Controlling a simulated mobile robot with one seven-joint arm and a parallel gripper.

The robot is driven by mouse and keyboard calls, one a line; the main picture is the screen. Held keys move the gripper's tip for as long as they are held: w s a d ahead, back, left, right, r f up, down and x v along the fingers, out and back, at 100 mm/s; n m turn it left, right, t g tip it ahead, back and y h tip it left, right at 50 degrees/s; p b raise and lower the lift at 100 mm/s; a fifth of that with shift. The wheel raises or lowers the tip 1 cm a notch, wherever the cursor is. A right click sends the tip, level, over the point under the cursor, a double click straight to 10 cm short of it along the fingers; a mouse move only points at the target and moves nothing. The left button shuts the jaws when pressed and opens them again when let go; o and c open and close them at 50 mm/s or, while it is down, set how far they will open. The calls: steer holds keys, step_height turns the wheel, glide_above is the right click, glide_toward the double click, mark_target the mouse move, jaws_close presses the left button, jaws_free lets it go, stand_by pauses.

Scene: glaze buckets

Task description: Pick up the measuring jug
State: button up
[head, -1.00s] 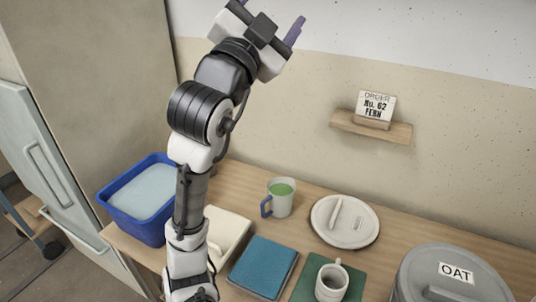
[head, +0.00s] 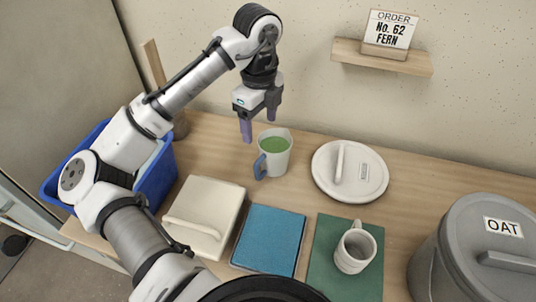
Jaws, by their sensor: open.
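The measuring jug (head: 279,160) is pale with a blue handle on its left side and green content inside. It stands upright on the wooden table, behind the blue cloth. My gripper (head: 259,128) points down just behind and above the jug's left rim in the picture. Its two purple-grey fingers are apart with nothing between them. I cannot tell whether a finger touches the jug.
A round white lid (head: 350,188) lies right of the jug. In front are a cream lidded box (head: 205,212), a blue cloth (head: 268,240) and a white mug (head: 355,249) on a green mat (head: 325,285). A grey OAT bucket (head: 455,250) stands right. A blue tub (head: 160,180) is left.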

glide_above(260, 158)
step_height(260, 158, down, 7)
steer(key=shift+s+d+r, duration=0.1)
steer(key=shift+d+r, duration=0.05)
steer(key=shift+f, duration=2.7)
steer(key=shift+r, duration=0.1)
jaws_close()
